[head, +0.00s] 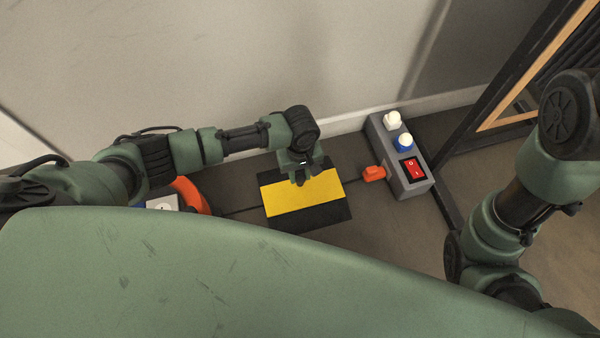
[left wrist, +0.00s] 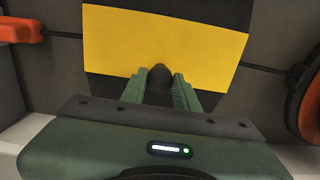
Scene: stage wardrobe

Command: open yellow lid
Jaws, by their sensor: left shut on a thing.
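The yellow lid (head: 318,194) is a yellow band between black strips, lying on the floor over a dark cable in the head view. It also shows in the left wrist view (left wrist: 215,45). My left gripper (head: 300,178) is over the lid's far part, pointing down. In the left wrist view its fingers (left wrist: 160,82) are shut on a small dark rounded knob (left wrist: 159,76) at the lid's edge of the yellow band. The lid looks flat. My right gripper is out of view; only my right arm shows.
A grey power strip (head: 415,188) with a red switch, white and blue plugs stands to the right. An orange plug (head: 374,173) is beside it. An orange reel (head: 190,194) is at the left. The wall is close behind; a dark frame (head: 490,90) leans at right.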

